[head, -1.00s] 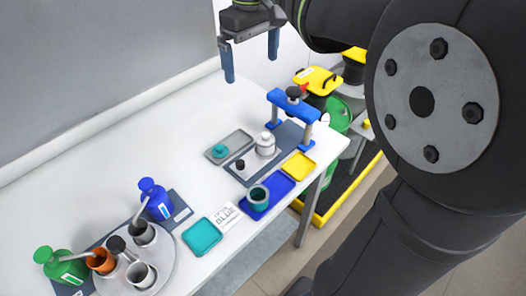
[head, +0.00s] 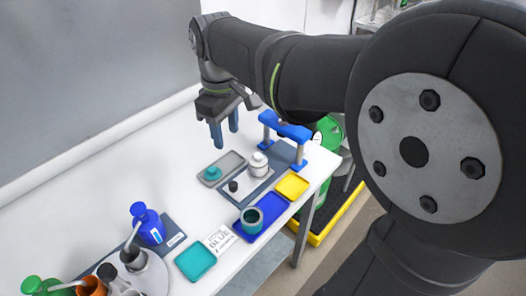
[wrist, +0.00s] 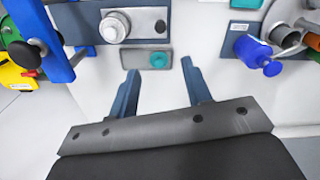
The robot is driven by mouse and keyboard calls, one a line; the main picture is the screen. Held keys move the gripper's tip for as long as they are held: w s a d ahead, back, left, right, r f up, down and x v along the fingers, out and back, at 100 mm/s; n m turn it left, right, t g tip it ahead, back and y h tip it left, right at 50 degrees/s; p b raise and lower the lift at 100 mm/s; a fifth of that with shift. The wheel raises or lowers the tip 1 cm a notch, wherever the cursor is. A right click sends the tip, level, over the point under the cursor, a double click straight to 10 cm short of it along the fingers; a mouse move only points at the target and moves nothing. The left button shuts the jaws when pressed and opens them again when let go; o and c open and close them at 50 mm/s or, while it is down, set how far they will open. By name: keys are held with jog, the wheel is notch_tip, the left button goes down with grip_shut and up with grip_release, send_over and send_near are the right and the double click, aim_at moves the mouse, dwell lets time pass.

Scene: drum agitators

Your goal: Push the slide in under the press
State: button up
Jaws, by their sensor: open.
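The slide (head: 247,182) is a light plate on a dark base on the white table. It carries a lidded white pot (head: 258,165) and, at its near left end, a small black knob (head: 233,186). The press (head: 287,128) is a blue two-post frame behind the pot; the pot stands in front of it, not between the posts. My gripper (head: 226,138) is open and empty, above the table beyond the slide. In the wrist view, my gripper (wrist: 160,68) points toward the knob (wrist: 160,26) and slide (wrist: 142,22), apart from both; the press (wrist: 62,42) is at left.
A grey tray (head: 231,160) with a teal lid (head: 212,173) lies beside the slide, close to my fingers. A blue tray (head: 276,207) with a teal cup (head: 252,217), and a yellow tray (head: 292,185), lie on the near side. Bottles and metal cups stand at lower left.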

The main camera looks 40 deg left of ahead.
aim_at(232, 183)
notch_tip(232, 183, down, 18)
jog(key=shift+s+r, duration=0.1)
jog(key=shift+r, duration=0.05)
dwell(0.3)
grip_shut()
